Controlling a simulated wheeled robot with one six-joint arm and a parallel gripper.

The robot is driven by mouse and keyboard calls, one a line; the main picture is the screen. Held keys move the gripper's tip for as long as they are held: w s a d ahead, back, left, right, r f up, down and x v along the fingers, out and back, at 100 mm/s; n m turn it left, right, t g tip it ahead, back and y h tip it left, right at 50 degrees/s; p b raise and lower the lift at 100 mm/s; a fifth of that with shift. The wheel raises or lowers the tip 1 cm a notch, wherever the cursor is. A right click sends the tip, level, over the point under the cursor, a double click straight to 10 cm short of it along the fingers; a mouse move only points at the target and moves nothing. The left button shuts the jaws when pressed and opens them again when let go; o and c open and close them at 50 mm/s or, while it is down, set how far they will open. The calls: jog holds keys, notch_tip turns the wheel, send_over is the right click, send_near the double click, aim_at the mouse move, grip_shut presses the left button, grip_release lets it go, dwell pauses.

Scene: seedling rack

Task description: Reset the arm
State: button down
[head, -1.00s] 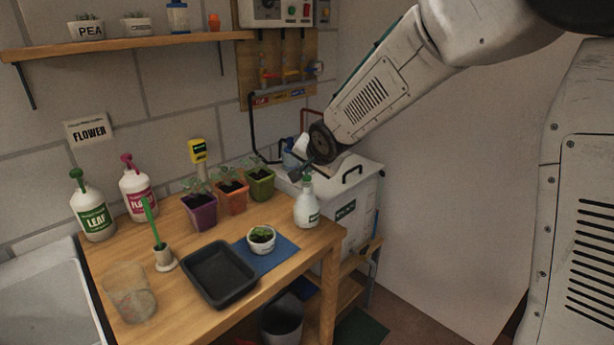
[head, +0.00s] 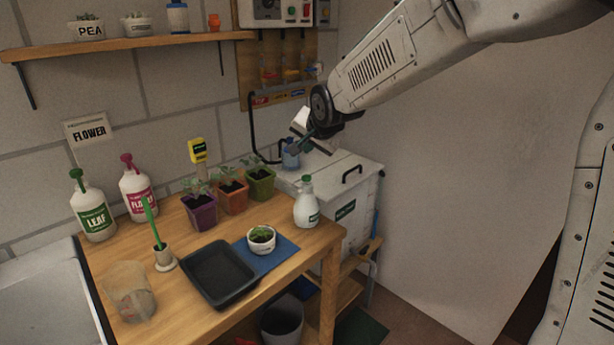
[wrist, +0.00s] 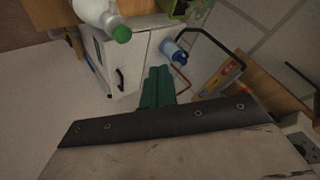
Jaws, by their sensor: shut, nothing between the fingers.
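My gripper (head: 304,143) hangs in the air over the white cabinet beside the bench in the head view, with nothing in it. Its teal fingers are together in the wrist view (wrist: 157,86). The white cabinet (head: 338,213) has a black handle on its lid. A blue bottle (head: 290,155) stands on the cabinet, just behind and left of the gripper in the head view, and shows beyond the fingers in the wrist view (wrist: 174,50). I cannot tell the gap between gripper and bottle.
On the bench (head: 183,258) are a white spray bottle (head: 306,204), several seedling pots, a black tray (head: 219,272), a white pot (head: 261,240) on a blue mat and a clear cup (head: 130,291). A tool panel (head: 285,60) hangs behind the arm. The space right of the cabinet is clear.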

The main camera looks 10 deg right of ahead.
jog(key=s+d+f+n+g+h, duration=0.1)
jog(key=s+d+f+n+g, duration=0.1)
jog(key=s, duration=0.4)
jog(key=s+d+f+n+g, duration=0.2)
jog(key=s+f, duration=0.1)
jog(key=s, duration=0.2)
jog(key=s+d+r+n+g, duration=0.1)
jog(key=s+d, duration=0.1)
jog(key=s, duration=0.8)
jog(key=s+d+r+n+g, duration=0.1)
jog(key=s+d+r, duration=0.1)
jog(key=s, duration=0.9)
jog(key=s+d+r+n+g, duration=0.1)
jog(key=s+d, duration=0.3)
jog(key=s, duration=0.6)
jog(key=shift+s+d+r+g+h, duration=0.15)
jog(key=shift+s+g+h, duration=0.1)
jog(key=shift+g+h, duration=0.05)
